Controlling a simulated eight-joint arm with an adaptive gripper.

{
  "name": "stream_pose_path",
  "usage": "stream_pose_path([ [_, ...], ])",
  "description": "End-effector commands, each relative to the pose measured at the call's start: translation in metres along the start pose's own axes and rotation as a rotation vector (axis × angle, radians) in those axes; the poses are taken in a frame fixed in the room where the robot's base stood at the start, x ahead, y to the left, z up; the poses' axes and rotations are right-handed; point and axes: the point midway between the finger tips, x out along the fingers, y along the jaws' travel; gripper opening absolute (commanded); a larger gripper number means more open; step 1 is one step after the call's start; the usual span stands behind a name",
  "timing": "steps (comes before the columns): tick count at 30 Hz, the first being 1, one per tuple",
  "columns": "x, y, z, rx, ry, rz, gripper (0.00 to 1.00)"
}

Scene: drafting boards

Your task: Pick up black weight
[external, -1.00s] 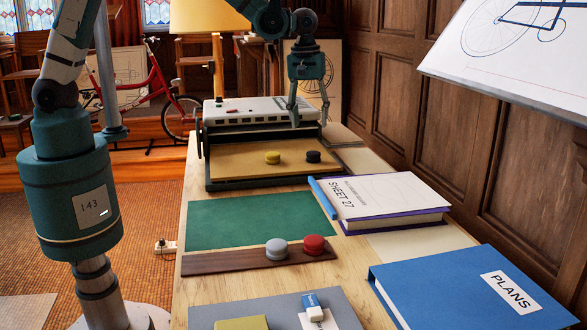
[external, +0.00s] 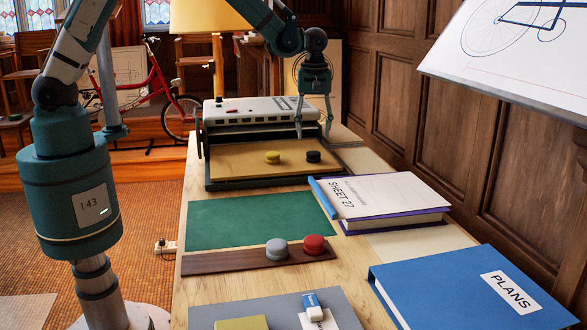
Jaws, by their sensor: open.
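The black weight (external: 313,157) is a small round disc. It sits on the right part of the tan board (external: 232,165) in front of the grey machine. A yellow weight (external: 272,157) sits to its left, apart from it. My gripper (external: 313,135) is open and points down, with its fingers parted above the black weight in the picture. No contact with the weight shows, and how far the fingers are from it in depth I cannot tell.
The grey-white machine (external: 255,111) stands behind the board. Nearer lie a green mat (external: 250,220), a wooden strip (external: 212,262) with grey (external: 276,249) and red (external: 314,245) weights, the SHEET 27 book (external: 395,195) and the blue PLANS binder (external: 455,285).

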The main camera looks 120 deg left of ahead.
Motion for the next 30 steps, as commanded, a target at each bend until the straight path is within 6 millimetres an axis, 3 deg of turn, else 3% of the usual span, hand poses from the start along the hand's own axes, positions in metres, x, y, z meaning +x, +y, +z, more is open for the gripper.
stream_pose_path([
  [7, 0.020, 0.000, 0.000, 0.000, 0.000, 0.000, 0.48],
  [22, 0.027, 0.001, 0.001, 0.001, 0.000, 0.000, 0.48],
  [30, 0.055, 0.002, 0.003, 0.001, 0.000, 0.000, 0.48],
])
